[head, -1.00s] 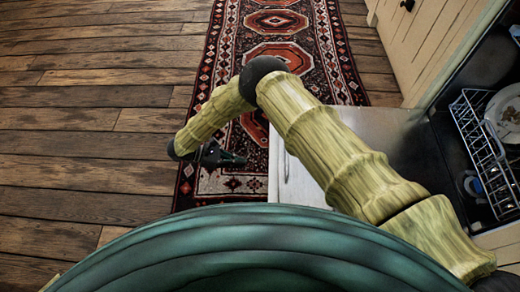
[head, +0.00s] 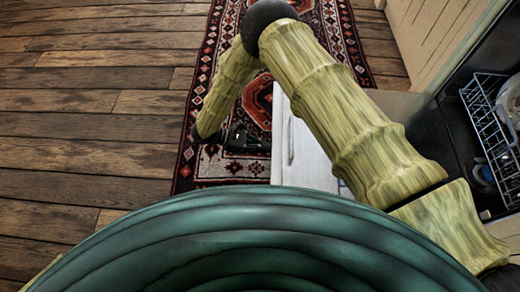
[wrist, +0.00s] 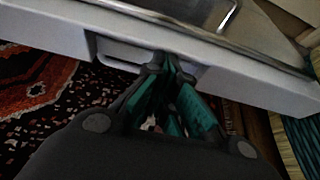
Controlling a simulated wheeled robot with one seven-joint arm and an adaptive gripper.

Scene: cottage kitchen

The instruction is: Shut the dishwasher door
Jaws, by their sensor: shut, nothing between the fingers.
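The dishwasher door (head: 312,158) hangs open, its pale edge jutting out over the rug; my arm hides part of it. A handle recess shows on that edge, and in the wrist view the door (wrist: 235,72) crosses the top of the picture. My gripper (head: 245,141) is at the left of the door's outer edge in the head view. In the wrist view my gripper (wrist: 166,62) is shut and empty, its fingertips at the edge beside the handle recess (wrist: 125,52). I cannot tell whether they touch.
The dishwasher's wire rack (head: 490,120) holds dishes at the right. A cream cabinet (head: 432,40) stands beyond the door. A patterned rug (head: 345,45) lies under the door and gripper. The wooden floor (head: 95,110) at the left is clear.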

